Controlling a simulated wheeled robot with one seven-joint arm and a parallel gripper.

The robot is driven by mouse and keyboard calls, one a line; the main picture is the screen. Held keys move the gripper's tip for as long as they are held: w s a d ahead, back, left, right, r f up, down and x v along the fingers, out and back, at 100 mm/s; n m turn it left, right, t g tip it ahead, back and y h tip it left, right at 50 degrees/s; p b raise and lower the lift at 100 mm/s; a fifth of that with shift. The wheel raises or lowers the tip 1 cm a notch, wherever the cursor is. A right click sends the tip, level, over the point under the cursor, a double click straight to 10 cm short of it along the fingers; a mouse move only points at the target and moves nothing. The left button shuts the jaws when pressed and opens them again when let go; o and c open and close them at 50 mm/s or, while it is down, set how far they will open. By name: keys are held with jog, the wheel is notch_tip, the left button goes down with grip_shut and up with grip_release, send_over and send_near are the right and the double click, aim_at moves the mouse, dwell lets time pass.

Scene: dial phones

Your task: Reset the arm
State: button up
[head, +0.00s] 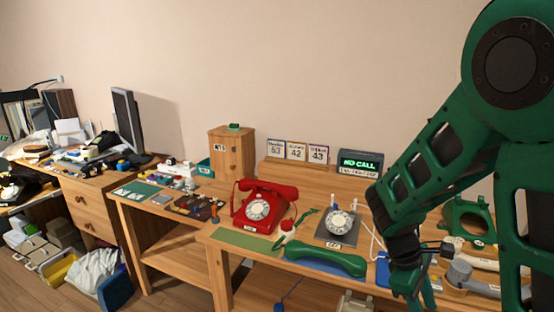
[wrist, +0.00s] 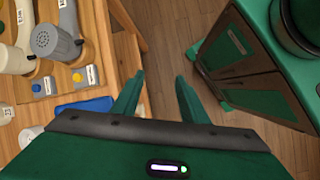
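My gripper (head: 412,292) hangs at the front edge of the table on the right in the head view, pointing down. In the wrist view its two green fingers (wrist: 158,82) are apart with only floor visible between them, so it is open and empty. A grey handset (head: 470,282) lies right of the gripper; it also shows at the upper left of the wrist view (wrist: 52,40). A green handset (head: 325,260) lies at the table's front, left of the gripper. A grey dial base (head: 340,226) is behind it, and a red dial phone (head: 262,207) stands further left.
The wooden table edge (wrist: 130,45) is close to the gripper's left in the wrist view. A blue item (wrist: 88,105) lies near that edge. A display reading NO CALL (head: 360,163) stands at the back. Open floor (wrist: 170,35) lies beyond the fingers.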

jog(key=s+d+r+m+t+y, duration=0.1)
jog(key=s+d+r+m+y, duration=0.1)
jog(key=s+r+m, duration=0.3)
jog(key=s+d+r+m+t+y, duration=0.1)
jog(key=s+d+r+m+y, duration=0.2)
jog(key=s+r+m, duration=0.3)
jog(key=shift+s+d+m, duration=0.7)
jog(key=shift+s+m, duration=1.6)
jog(key=shift+s, duration=0.75)
jog(key=shift+w+f, duration=0.2)
jog(key=shift+w, duration=0.4)
